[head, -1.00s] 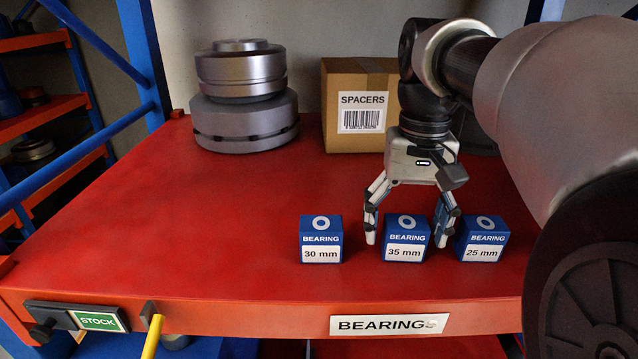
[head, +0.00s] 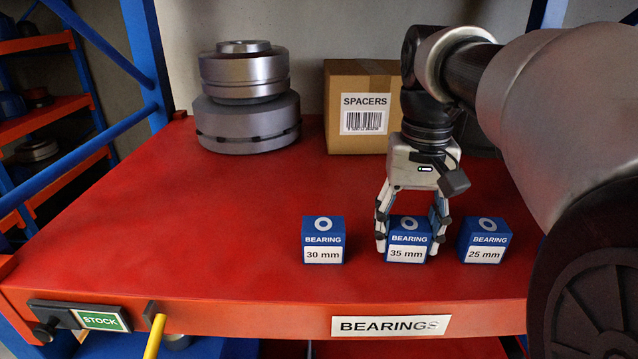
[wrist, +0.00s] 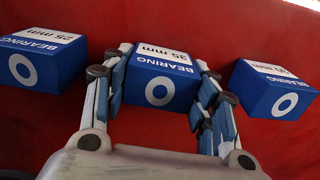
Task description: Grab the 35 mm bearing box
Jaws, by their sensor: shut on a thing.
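The 35 mm bearing box (head: 408,240) is a small blue cube with a white label, in the middle of three boxes near the front of the red shelf. My gripper (head: 411,240) is shut on it from above, one finger against its left side and one against its right. The box appears to rest on the shelf. In the wrist view the box (wrist: 158,82) sits upside down in the picture between the two fingers of my gripper (wrist: 163,90).
The 30 mm box (head: 323,240) stands to the left and the 25 mm box (head: 485,241) close to the right. A cardboard SPACERS box (head: 363,105) and stacked metal rotors (head: 246,100) stand at the back. The red shelf (head: 200,230) is clear at left.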

